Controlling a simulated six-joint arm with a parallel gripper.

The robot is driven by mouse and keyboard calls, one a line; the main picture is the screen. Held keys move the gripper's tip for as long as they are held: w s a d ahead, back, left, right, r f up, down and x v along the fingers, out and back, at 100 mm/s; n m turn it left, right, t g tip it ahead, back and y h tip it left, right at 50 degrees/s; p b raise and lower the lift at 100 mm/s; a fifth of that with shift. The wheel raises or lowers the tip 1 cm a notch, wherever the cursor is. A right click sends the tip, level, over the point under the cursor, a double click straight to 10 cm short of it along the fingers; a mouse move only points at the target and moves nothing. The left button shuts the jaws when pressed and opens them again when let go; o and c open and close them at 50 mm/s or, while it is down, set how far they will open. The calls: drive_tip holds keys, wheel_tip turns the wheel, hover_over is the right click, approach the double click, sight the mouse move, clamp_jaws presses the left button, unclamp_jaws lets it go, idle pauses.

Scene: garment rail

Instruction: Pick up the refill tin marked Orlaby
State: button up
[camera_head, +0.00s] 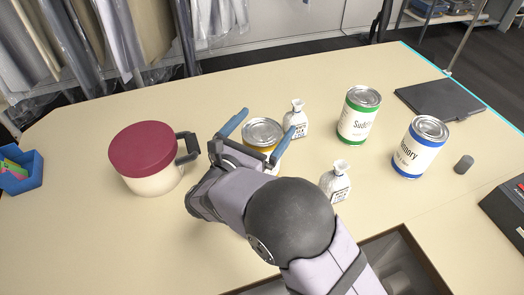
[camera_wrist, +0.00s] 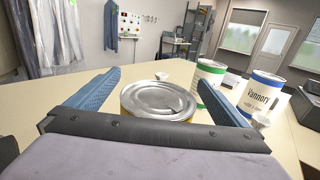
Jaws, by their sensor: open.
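A tin with a silver lid and a yellow band (camera_head: 262,131) stands upright on the table. Its label is hidden, so I cannot read Orlaby on it. My gripper (camera_head: 267,121) is open, with one blue finger on each side of this tin. In the wrist view the yellow-banded tin (camera_wrist: 159,97) sits between the spread fingers of my gripper (camera_wrist: 160,76). I cannot tell whether either finger touches it. A green-banded tin (camera_head: 358,116), its label partly read as "Sud", and a blue-banded tin marked Vannory (camera_wrist: 262,90) stand to the right.
Two small white bags (camera_head: 296,121) (camera_head: 336,183) stand close to the right of my gripper. A cream pot with a red lid (camera_head: 147,160) stands to the left. A blue box (camera_head: 20,175), a dark flat slab (camera_head: 440,99) and a small grey cylinder (camera_head: 464,164) lie farther out.

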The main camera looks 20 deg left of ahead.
drive_tip(key=shift+f, duration=0.55)
wheel_tip(320, 180, down, 3)
drive_tip(key=shift+f+p, duration=0.15)
drive_tip(key=shift+p, duration=0.65)
drive_tip(key=shift+w+d+p, duration=0.1)
drive_tip(key=shift+w+p, duration=0.25)
drive_tip(key=shift+w, duration=0.65)
drive_tip(key=shift+w+f, duration=0.1)
drive_tip(key=shift+w, duration=0.45)
drive_tip(key=shift+c, duration=0.3)
drive_tip(key=c, duration=1.9)
drive_tip(key=shift+r, duration=0.25)
